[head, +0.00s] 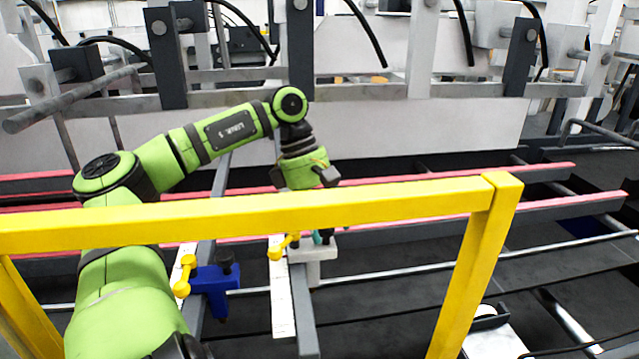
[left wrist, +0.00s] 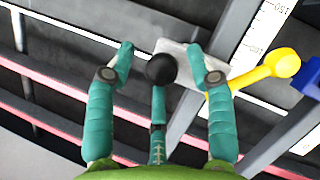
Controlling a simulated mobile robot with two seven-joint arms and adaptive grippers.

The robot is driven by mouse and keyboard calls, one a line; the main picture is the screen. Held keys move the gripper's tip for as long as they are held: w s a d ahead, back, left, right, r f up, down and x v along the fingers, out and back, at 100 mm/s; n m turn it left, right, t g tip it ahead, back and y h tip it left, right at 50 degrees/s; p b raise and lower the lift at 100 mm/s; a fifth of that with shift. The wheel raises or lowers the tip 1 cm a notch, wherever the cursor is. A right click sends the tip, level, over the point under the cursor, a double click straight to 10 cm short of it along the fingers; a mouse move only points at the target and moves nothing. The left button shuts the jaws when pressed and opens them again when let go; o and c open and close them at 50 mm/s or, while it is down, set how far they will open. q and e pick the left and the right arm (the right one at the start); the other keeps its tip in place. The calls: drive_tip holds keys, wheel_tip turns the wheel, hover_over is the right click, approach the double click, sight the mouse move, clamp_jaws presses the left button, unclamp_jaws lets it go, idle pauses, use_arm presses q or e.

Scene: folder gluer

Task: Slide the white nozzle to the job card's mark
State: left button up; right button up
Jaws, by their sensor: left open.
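The white nozzle (head: 314,252) sits on a grey bar beside a white scale strip (head: 283,310), just beyond the yellow rail in the head view. The nozzle also shows in the left wrist view (left wrist: 180,47), with a black round knob (left wrist: 161,69) in front of it. My left gripper (left wrist: 160,50) is open, with one teal finger on each side of the knob and the nozzle's pale body. I cannot tell whether the fingers touch it. In the head view the yellow rail hides most of this gripper. My right gripper and a job card are not seen.
A yellow guard rail (head: 250,212) crosses in front of my left arm's hand. A blue nozzle (head: 213,287) with a yellow lever (head: 184,275) sits left of the white one. A yellow lever (left wrist: 281,64) is beside the white nozzle. Red-topped bars (head: 420,228) run across behind.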

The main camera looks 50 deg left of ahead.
use_arm(q)
drive_tip(key=v, duration=0.3)
drive_tip(key=s+a, duration=0.3)
drive_tip(key=a, duration=0.8)
drive_tip(key=shift+s+a, duration=0.15)
drive_tip(key=shift+s, duration=0.2)
drive_tip(key=w+d, duration=0.1)
drive_tip(key=d, duration=0.2)
drive_tip(key=w+d, duration=0.1)
drive_tip(key=d, duration=0.3)
drive_tip(key=w+d, duration=0.1)
drive_tip(key=d, duration=0.2)
drive_tip(key=shift+w+d, duration=0.25)
drive_tip(key=shift+d, duration=0.15)
drive_tip(key=shift+w+d+f, duration=0.2)
drive_tip(key=shift+d+f, duration=0.55)
drive_tip(key=shift+f, duration=0.1)
drive_tip(key=shift+w+f, duration=0.1)
drive_tip(key=shift+f, duration=0.55)
drive_tip(key=shift+d+r, duration=0.1)
